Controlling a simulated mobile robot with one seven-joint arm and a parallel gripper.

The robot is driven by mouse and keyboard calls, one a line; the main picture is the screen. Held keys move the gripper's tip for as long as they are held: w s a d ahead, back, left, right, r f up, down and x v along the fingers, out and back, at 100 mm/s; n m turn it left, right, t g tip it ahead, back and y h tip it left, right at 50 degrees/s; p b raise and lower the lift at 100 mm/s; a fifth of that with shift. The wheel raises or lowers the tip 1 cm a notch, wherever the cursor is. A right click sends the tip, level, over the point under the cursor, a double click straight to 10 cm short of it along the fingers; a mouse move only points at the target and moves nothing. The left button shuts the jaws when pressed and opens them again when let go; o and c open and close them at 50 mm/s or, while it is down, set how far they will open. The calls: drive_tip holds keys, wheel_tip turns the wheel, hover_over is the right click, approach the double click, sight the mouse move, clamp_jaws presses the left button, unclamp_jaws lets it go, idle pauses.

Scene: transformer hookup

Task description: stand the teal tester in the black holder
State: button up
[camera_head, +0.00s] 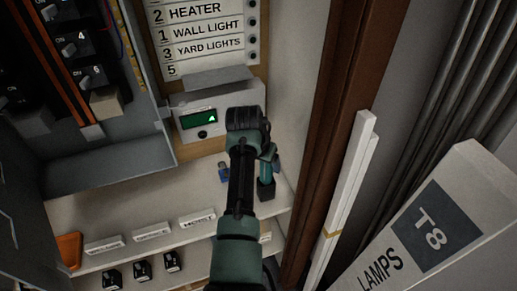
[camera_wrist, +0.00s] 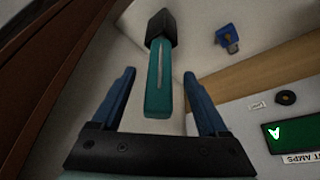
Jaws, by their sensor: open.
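The teal tester (camera_wrist: 159,85) stands in the black holder (camera_wrist: 161,32), its lower end inside it. In the head view the tester (camera_head: 265,172) rises from the holder (camera_head: 266,189) on the shelf, partly hidden by my arm. My gripper (camera_wrist: 161,77) is open, with one blue finger on each side of the tester's upper part. Gaps show between the fingers and the tester in the wrist view. In the head view my gripper (camera_head: 270,156) is mostly hidden behind my wrist.
A small blue padlock-like item (camera_head: 223,173) lies on the shelf (camera_head: 190,205) left of the holder. A meter with a green display (camera_head: 199,118) is behind. A wooden post (camera_head: 330,130) stands to the right. Labelled blocks (camera_head: 152,231) line the shelf's front.

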drive_tip(key=v, duration=0.9)
drive_tip(key=shift+r, duration=0.1)
idle(0.6)
wheel_tip(320, 180, up, 25)
drive_tip(key=w+d+n+t, duration=0.2)
drive_tip(key=t, duration=1)
drive_tip(key=s+r+n+t+y, duration=0.1)
drive_tip(key=s+r+n+t, duration=0.1)
drive_tip(key=s+r+t, duration=0.9)
drive_tip(key=s+r, duration=1)
drive_tip(key=r, duration=0.3)
drive_tip(key=shift+s+n+y, duration=0.3)
drive_tip(key=shift+s, duration=0.05)
drive_tip(key=shift+r, duration=0.1)
